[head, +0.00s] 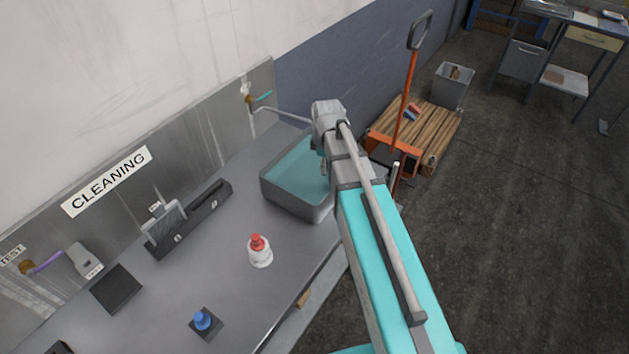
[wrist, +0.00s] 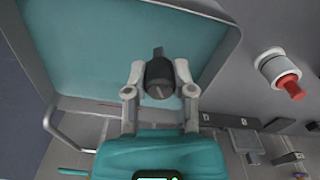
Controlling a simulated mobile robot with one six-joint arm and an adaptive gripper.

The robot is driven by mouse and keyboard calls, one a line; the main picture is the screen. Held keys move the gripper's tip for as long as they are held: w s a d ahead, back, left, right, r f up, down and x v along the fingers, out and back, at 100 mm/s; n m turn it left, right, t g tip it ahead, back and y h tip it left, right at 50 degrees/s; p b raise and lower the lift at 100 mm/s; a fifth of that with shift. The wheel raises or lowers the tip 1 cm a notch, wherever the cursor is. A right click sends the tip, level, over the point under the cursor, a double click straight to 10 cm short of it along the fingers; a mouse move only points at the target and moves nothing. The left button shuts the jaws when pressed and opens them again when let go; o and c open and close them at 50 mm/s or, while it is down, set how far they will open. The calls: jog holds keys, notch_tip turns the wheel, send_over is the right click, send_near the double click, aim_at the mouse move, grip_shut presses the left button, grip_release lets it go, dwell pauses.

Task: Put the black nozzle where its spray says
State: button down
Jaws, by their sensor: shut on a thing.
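My gripper (wrist: 160,70) is shut on the black nozzle (wrist: 158,88) in the wrist view, with one finger on each side of it. The nozzle is over the teal inside of a grey basin (wrist: 234,38); its height above the basin floor is unclear. In the head view the basin (head: 290,203) stands at the right end of the bench, and my arm covers its right part. The nozzle is hidden there behind my wrist. No spray shows clearly in either view.
On the bench (head: 225,270) are a white bottle with a red top (head: 260,253), a blue nozzle (head: 202,320) on a dark square, an empty-looking dark pad (head: 117,289) and a black rack (head: 190,221). A tap (head: 283,116) reaches over the basin. A CLEANING sign (head: 107,181) is behind.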

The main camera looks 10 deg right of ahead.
jog(key=shift+d, duration=0.1)
jog(key=m, duration=0.2)
jog(key=s+m, duration=0.1)
jog(key=m, duration=0.1)
jog(key=s+d+m, duration=0.1)
jog(key=m, duration=0.1)
jog(key=shift+r, duration=0.1)
dwell(0.5)
jog(key=w+f+b, duration=0.3)
jog(key=w, duration=0.1)
jog(key=w+f+b, duration=0.3)
jog(key=w, duration=0.1)
jog(key=w+f+b, duration=0.2)
jog(key=w+f, duration=0.1)
jog(key=w, duration=0.2)
jog(key=shift+w+a+b, duration=0.1)
jog(key=shift+a+b, duration=0.2)
jog(key=shift+b, duration=0.1)
